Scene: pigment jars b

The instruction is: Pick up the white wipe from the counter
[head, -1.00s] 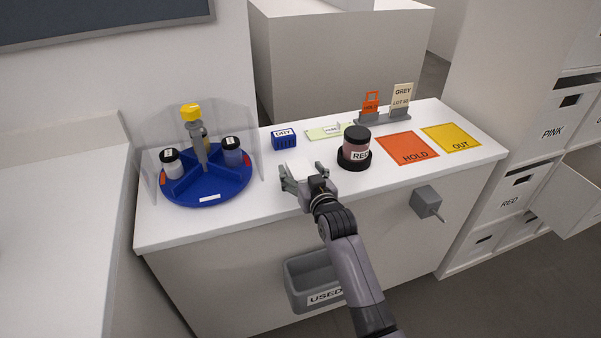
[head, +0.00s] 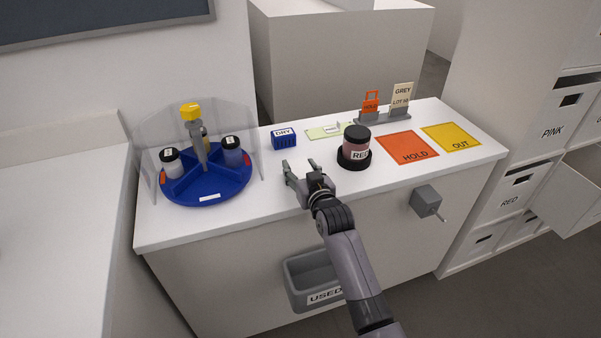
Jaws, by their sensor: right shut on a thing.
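My right gripper (head: 300,169) is low over the front part of the white counter (head: 240,218), left of the red-labelled jar. Its two fingers have closed on the white wipe. The wipe is white against the white counter and small, so its outline between the fingers is hard to make out. I cannot tell whether it is clear of the counter. My left gripper is not in view.
Left stands a blue carousel (head: 208,187) with jars and a clear shield. Behind the gripper are a blue DRY box (head: 284,141) and a pale green mat (head: 318,134). The RED jar (head: 356,140) is close right, before the HOLD mat (head: 397,143). A USED bin (head: 300,283) hangs below.

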